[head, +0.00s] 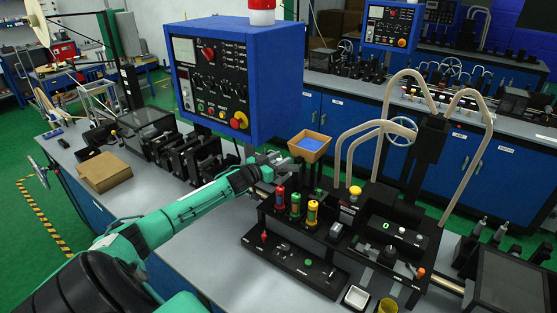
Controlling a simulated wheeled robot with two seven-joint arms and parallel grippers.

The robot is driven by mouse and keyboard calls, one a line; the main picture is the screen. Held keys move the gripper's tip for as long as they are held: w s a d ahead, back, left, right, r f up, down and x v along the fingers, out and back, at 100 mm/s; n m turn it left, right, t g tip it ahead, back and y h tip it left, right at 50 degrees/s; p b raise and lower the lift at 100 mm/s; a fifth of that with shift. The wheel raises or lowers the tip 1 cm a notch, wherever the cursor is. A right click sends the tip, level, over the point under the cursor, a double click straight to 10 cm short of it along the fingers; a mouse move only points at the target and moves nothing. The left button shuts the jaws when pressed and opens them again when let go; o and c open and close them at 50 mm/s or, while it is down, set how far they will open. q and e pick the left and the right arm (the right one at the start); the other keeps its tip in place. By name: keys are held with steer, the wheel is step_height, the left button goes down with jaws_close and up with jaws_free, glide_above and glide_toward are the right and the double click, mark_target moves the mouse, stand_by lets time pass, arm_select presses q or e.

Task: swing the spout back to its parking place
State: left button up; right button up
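Several beige curved tubes (484,165) arch over the black fixture (330,232) on the right of the bench. I cannot tell which part is the spout, nor make out its parking place. My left gripper (280,162) is at the end of the green arm, behind and left of the red, green and yellow cylinders (296,205). It is just in front of a small wooden box (309,145) with blue contents. Its fingers are small and dark, so their opening is unclear, and no contact with a tube shows. My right gripper is out of view.
A blue control box (275,70) hangs above the bench, close over my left forearm. A brown carton (103,172) and black devices (196,158) stand to the left. The grey bench (205,250) is clear at front left.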

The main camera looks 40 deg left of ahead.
arm_select(q)
steer(key=shift+s+f, duration=0.2)
steer(key=shift+s, duration=0.35)
steer(key=s+a+b, duration=0.1)
steer(key=s+b, duration=0.3)
steer(key=s, duration=0.8)
steer(key=shift+s+r, duration=0.2)
steer(key=shift+s, duration=0.15)
steer(key=shift+f, duration=0.1)
